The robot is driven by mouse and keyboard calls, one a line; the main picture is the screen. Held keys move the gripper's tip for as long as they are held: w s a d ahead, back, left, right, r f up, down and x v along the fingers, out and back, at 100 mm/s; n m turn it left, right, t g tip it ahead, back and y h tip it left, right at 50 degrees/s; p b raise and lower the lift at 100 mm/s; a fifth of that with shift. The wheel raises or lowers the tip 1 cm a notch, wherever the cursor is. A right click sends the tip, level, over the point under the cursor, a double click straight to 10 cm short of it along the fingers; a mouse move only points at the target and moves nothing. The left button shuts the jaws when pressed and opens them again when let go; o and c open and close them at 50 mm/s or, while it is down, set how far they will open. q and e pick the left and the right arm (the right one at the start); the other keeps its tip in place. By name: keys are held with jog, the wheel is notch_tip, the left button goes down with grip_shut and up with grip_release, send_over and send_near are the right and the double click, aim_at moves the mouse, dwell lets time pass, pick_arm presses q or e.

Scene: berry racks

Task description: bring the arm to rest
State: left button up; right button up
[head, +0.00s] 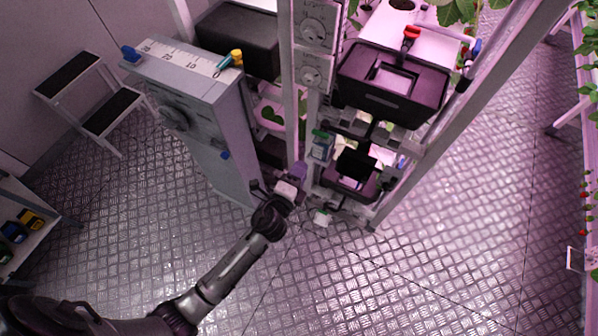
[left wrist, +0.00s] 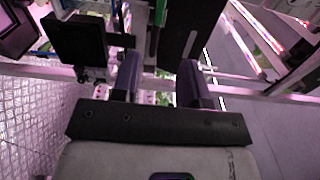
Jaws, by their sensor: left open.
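My left arm reaches in from the lower left in the head view, and my left gripper (head: 292,180) is at the lower part of the rack, beside the grey cabinet. In the left wrist view its two fingers (left wrist: 158,85) stand apart with nothing visible between them. A dark screen-like box (left wrist: 78,40) is left of the fingers in that view. My right gripper does not show in either view.
A grey cabinet (head: 200,125) stands left of the gripper. A black crate (head: 392,84) sits on the rack at right, with a rack post (head: 470,100) beside it. A step stool (head: 95,100) stands at far left. The metal floor (head: 400,270) at lower right is clear.

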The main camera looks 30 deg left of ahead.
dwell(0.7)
pick_arm(q)
jog(key=s+a+f+n+g+y, duration=0.2)
jog(key=s+a+n+g+y, duration=0.5)
jog(key=n, duration=0.8)
jog(key=s+d+f+n+g+h, duration=0.15)
jog(key=s+g+h, duration=0.25)
jog(key=s, duration=0.7)
jog(key=s+d+g+h, duration=0.2)
jog(key=s+g+h, duration=0.15)
jog(key=s, duration=0.85)
notch_tip(320, 180, up, 38)
jog(key=w+p, duration=0.1)
jog(key=p, duration=3.7)
jog(key=shift+w+d+r+p, duration=0.15)
jog(key=shift+r+p, duration=0.05)
jog(key=shift+p, duration=0.15)
